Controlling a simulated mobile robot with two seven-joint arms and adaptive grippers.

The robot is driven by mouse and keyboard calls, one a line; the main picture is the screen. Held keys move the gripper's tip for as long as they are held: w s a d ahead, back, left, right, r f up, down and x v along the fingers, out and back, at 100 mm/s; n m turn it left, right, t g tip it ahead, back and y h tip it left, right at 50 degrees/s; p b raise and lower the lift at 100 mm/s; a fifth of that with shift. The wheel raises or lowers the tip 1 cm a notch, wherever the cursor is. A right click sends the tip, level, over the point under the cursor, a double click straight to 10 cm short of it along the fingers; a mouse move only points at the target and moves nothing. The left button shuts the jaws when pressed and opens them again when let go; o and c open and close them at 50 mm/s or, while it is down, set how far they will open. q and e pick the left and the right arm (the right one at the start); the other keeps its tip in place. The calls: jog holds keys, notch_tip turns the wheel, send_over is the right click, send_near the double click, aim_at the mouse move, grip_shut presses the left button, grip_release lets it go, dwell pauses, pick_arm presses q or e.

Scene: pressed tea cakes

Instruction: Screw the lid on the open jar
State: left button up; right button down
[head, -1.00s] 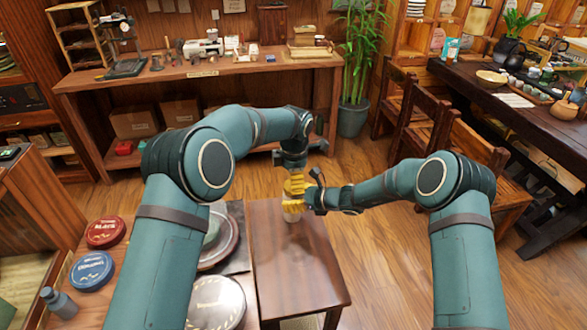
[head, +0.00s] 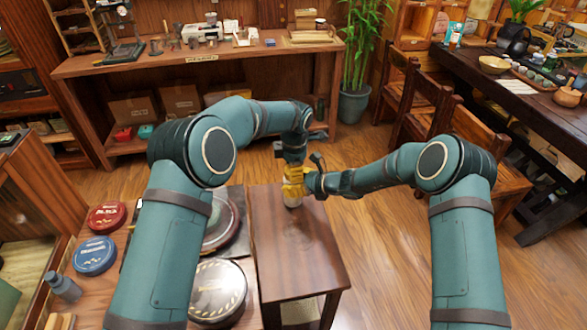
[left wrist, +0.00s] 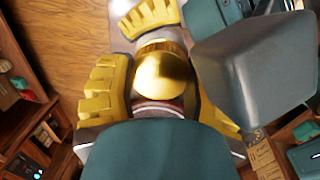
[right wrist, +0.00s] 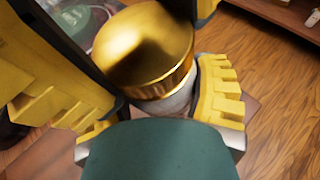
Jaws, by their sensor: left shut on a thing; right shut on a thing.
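The pale jar (head: 293,201) stands upright on the small dark wooden table (head: 300,262), near its far edge. My right gripper (head: 304,187) is shut around the jar from the right. In the right wrist view the gold lid (right wrist: 146,52) sits over the jar top (right wrist: 172,104); whether its thread has caught cannot be seen. My left gripper (head: 293,172) comes down from above, just over the right one. In the left wrist view the gold lid (left wrist: 163,74) lies between its yellow fingers, which are shut on it. The fingers hide much of the lid in the head view.
A lower left surface holds a red round tin (head: 107,217), a blue round tin (head: 94,255), a dark round tin (head: 217,290) and a grey bottle (head: 63,287). Wooden chairs (head: 468,150) stand to the right. The small table's near part is bare.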

pick_arm(q)
jog(key=shift+w, duration=0.1)
jog(key=m, duration=0.9)
jog(key=shift+m, duration=0.3)
jog(key=m, duration=0.4)
jog(key=shift+w, duration=0.1)
jog(key=o, duration=1.2)
jog(key=shift+r, duration=0.15)
